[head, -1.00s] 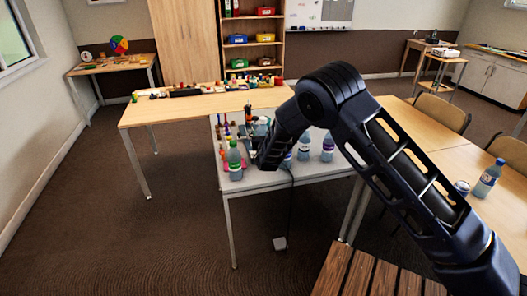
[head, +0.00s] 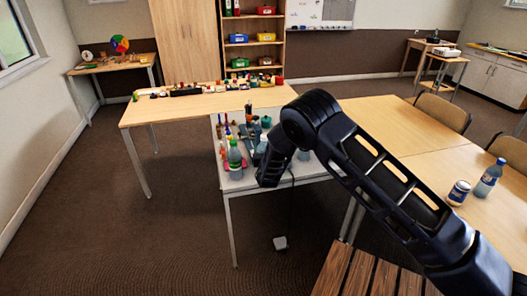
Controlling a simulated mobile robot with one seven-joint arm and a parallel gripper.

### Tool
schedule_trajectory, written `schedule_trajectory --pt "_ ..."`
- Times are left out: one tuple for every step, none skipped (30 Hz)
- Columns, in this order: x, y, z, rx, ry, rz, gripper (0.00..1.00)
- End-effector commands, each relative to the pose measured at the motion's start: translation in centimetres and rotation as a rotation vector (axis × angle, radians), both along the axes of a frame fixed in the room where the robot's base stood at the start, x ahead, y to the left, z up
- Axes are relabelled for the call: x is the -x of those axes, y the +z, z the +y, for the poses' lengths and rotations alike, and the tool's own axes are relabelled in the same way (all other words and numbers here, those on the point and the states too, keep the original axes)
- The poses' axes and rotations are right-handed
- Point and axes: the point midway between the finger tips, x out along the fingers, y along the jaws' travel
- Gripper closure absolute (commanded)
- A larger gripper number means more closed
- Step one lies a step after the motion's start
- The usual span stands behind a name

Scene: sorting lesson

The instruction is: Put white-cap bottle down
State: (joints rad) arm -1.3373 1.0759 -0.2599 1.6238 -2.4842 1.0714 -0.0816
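My gripper (head: 252,142) is over the left part of the small white table (head: 240,187), among bottles. The end of my arm covers most of it, so I cannot see whether its fingers are apart or shut on something. A bottle with a green cap (head: 235,160) stands at the table's front left, close to the gripper. A pale bluish bottle (head: 262,144) shows beside the gripper; I cannot tell whether it is held. Another bottle (head: 303,155) is partly hidden behind my arm. I cannot make out a white cap on any of these.
Small coloured items crowd the white table's back left. A long wooden table (head: 150,115) with a row of small things stands behind. The floor at left is clear.

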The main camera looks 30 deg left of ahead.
Motion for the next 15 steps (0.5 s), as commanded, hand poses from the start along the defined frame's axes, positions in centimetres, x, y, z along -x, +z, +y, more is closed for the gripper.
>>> schedule_trajectory --pt "0.0 0.0 0.0 0.000 0.000 0.000 0.66" --pt "0.0 -0.1 0.0 0.000 0.000 0.000 0.66" --pt "0.0 -0.1 0.0 0.000 0.000 0.000 0.66" --pt "0.0 -0.2 0.0 0.000 0.000 0.000 0.66" --pt "0.0 -0.3 0.0 0.000 0.000 0.000 0.66" --pt "0.0 -0.4 0.0 0.000 0.000 0.000 0.66" --pt "0.0 -0.4 0.0 0.000 0.000 0.000 0.66" --pt "0.0 -0.5 0.0 0.000 0.000 0.000 0.66" --pt "0.0 -0.6 0.0 0.000 0.000 0.000 0.66" --pt "0.0 -0.7 0.0 0.001 0.000 0.001 0.65" --pt "0.0 -0.8 0.0 0.001 0.000 0.001 0.65" --pt "0.0 -1.0 0.0 0.002 0.000 0.001 0.65" --pt "0.0 -1.1 0.0 0.002 0.000 0.001 0.65" --pt "0.0 -1.2 0.0 0.003 0.000 0.002 0.65" --pt "0.1 -1.3 0.0 0.003 0.000 0.003 0.65"
